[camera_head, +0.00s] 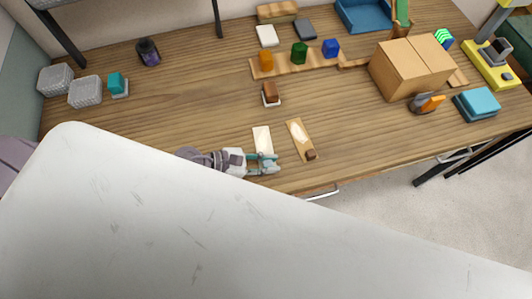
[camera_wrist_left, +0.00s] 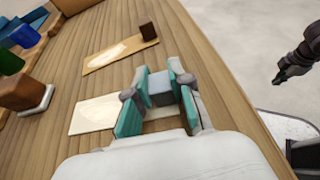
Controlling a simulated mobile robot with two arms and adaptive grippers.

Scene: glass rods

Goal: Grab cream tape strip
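The cream strip (camera_head: 262,139) lies on the wooden table near its front edge; it also shows in the left wrist view (camera_wrist_left: 92,115). A small grey block (camera_wrist_left: 160,92) stands at its near end. My left gripper (camera_head: 268,163) is low at this end, with its teal fingers on either side of the block. The fingers (camera_wrist_left: 160,80) look spread, and whether they touch the block is not clear. A dark gripper end (camera_wrist_left: 283,75), which looks like my right one, is off to the right in the wrist view, away from the strip; its fingers are too small to read.
A tan board (camera_head: 299,136) with a brown block (camera_head: 311,154) lies just right of the strip. A brown block on a white base (camera_head: 270,93) stands behind. A cardboard box (camera_head: 410,67) stands at the right.

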